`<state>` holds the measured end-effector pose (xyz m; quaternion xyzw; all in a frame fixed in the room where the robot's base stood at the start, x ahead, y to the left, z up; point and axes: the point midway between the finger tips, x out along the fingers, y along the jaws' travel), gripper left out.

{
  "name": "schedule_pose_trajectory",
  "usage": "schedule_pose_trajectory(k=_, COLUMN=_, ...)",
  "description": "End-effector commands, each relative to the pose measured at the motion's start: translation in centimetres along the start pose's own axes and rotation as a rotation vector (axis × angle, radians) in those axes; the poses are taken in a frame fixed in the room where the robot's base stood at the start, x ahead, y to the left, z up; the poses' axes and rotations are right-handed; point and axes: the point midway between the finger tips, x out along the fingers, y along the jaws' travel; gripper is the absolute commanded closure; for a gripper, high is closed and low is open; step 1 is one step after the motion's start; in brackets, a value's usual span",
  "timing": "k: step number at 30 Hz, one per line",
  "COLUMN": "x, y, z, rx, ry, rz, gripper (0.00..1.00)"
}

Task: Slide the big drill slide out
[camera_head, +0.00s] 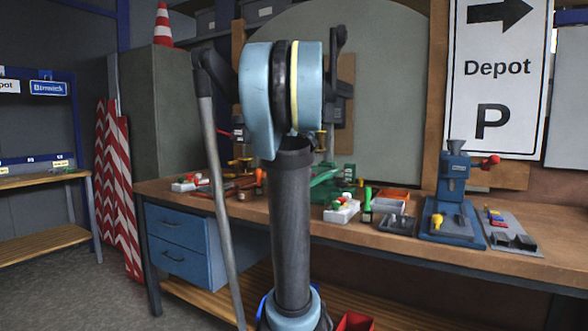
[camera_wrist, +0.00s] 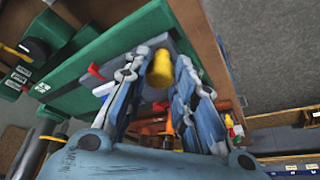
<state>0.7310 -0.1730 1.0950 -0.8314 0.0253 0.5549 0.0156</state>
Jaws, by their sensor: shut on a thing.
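In the wrist view my gripper (camera_wrist: 158,74) has its two fingers on either side of a yellow knob (camera_wrist: 161,66) and is shut on it. The knob stands on a dark grey plate (camera_wrist: 176,45), which I take to be the drill slide. The plate lies against a long green body (camera_wrist: 105,52). How far the slide is out cannot be told. In the head view a green thing (camera_head: 325,192) on the bench is partly hidden behind my arm. My gripper is not visible there.
The wooden workbench (camera_head: 400,237) carries a blue machine with a red knob (camera_head: 455,180), an orange tray (camera_head: 393,195) and a white box (camera_head: 341,212). Red and white barriers (camera_head: 121,190) stand at the left. Small red and orange items lie near my fingers in the wrist view.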

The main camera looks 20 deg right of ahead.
Motion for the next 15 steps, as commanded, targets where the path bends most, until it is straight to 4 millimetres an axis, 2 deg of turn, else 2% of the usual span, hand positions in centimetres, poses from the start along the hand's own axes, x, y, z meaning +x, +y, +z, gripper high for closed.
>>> schedule_pose_trajectory(k=5, x=-0.04, y=-0.33, z=0.25, rx=-0.001, ry=-0.006, rz=-0.007, gripper=1.0)
schedule_pose_trajectory(k=6, x=-0.04, y=-0.34, z=0.26, rx=-0.001, ry=-0.006, rz=-0.008, gripper=0.71)
schedule_pose_trajectory(k=8, x=-0.03, y=-0.32, z=0.28, rx=-0.001, ry=-0.007, rz=-0.007, gripper=0.58)
schedule_pose_trajectory(k=15, x=-0.01, y=-0.03, z=0.2, rx=0.001, ry=-0.005, rz=-0.004, gripper=0.56)
